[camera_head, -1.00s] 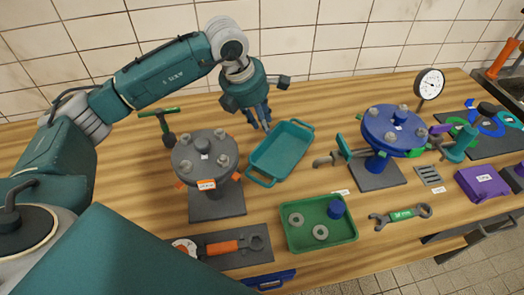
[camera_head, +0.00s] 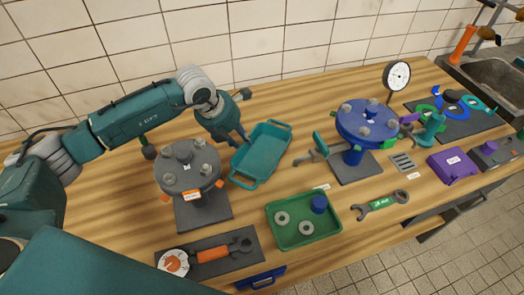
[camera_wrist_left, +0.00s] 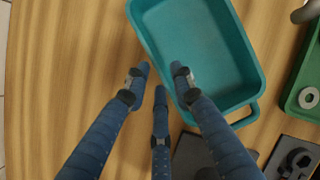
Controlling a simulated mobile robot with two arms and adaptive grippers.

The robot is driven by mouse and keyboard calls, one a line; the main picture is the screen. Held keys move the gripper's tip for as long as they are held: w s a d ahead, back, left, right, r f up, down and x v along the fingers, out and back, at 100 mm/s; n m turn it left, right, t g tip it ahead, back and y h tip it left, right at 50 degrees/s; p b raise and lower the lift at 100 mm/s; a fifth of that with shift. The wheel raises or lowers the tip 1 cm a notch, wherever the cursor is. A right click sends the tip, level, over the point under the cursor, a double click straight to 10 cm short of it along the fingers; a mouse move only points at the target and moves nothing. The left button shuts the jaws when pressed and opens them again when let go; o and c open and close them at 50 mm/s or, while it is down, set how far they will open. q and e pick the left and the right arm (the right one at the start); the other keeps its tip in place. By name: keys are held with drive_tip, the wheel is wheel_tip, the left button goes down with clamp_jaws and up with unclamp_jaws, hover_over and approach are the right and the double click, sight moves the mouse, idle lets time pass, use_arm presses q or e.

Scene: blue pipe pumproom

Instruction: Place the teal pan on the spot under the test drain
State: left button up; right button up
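The teal pan (camera_head: 262,150) is a rectangular tray with a loop handle at each end, lying on the wooden bench. In the left wrist view the pan (camera_wrist_left: 205,45) fills the upper right. My left gripper (camera_head: 243,139) points down at the pan's far left side. In that wrist view its blue fingers (camera_wrist_left: 160,76) are spread, one tip over the pan's inside and another outside its left wall; contact is unclear. A grey spout with a teal lever (camera_head: 312,152) sticks out left from the blue flange. A small label (camera_head: 322,187) lies below it. No marked spot is clear. My right gripper is out of view.
The grey flange stand (camera_head: 190,172) is left of the pan. A green tray (camera_head: 283,238) with rings and a blue part is in front. The blue flange stand (camera_head: 366,125) is right, beside a floor-type grate (camera_head: 402,162). Bare wood lies between the pan and spout.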

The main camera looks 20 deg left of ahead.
sight(262, 153)
use_arm(q)
drive_tip(key=shift+x, duration=1.45)
clamp_jaws()
drive_tip(key=shift+r, duration=0.1)
